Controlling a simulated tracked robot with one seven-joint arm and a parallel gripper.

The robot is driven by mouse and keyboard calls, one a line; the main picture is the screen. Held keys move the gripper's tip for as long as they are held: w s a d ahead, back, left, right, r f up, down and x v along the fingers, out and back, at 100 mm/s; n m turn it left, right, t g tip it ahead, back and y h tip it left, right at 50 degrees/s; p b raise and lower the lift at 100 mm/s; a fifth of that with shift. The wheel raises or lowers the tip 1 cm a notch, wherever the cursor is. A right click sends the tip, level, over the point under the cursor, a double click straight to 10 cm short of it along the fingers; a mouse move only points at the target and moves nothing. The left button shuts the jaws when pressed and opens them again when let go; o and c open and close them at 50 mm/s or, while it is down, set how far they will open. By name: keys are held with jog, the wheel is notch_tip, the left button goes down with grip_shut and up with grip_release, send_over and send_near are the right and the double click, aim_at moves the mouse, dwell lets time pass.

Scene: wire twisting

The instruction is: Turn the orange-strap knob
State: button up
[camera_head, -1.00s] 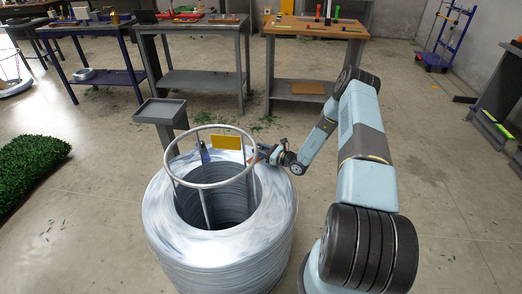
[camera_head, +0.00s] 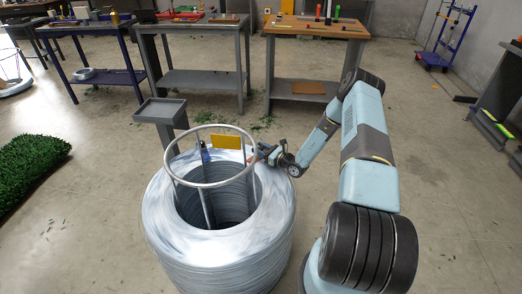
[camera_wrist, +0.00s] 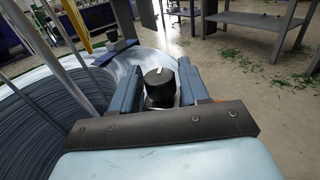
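A black round knob (camera_wrist: 160,86) with a white pointer mark on top stands between the two fingers of my gripper (camera_wrist: 160,68) in the wrist view. The fingers are apart on either side of it, with what looks like a narrow gap. In the head view my gripper (camera_head: 260,152) is at the right rear rim of the large wire coil (camera_head: 270,205). The knob is too small and covered to make out there. A small reddish-orange patch shows beside the fingertips, but I cannot clearly see the strap.
A second dark knob (camera_wrist: 113,36) on a blue strap sits farther left on the coil. A round metal frame (camera_head: 183,186) rises from the coil's centre, with a yellow plate (camera_head: 226,142) behind it. A grey stand (camera_head: 161,111) and several workbenches are behind. Floor at right is open.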

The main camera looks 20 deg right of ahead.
jog(key=shift+o, duration=1.1)
jog(key=shift+s+d, duration=0.1)
jog(key=v, duration=1.3)
jog(key=shift+s+d, duration=0.15)
jog(key=shift+s, duration=0.05)
jog(key=s+a+r+n+g, duration=0.35)
jog(key=r+n, duration=0.25)
jog(key=r, duration=0.5)
jog(key=s+a+r+n+g, duration=0.35)
jog(key=r+n+g, duration=0.2)
jog(key=r, duration=0.45)
jog(key=s+a+r+n+g, duration=0.2)
jog(key=a+r+n+g, duration=0.3)
jog(key=r, duration=0.6)
jog(key=s+d+r+n+t+h, duration=0.1)
jog(key=s+r+n+t+h, duration=0.2)
jog(key=s+r, duration=0.8)
jog(key=s+d+r+n+t+h, duration=0.2)
jog(key=s+r+n+h, duration=0.6)
jog(key=s, duration=0.8)
notch_tip(320, 180, up, 3)
jog(key=shift+s+r+t+h, duration=0.1)
jog(key=shift+s+t+h, duration=0.2)
jog(key=shift+t, duration=0.1)
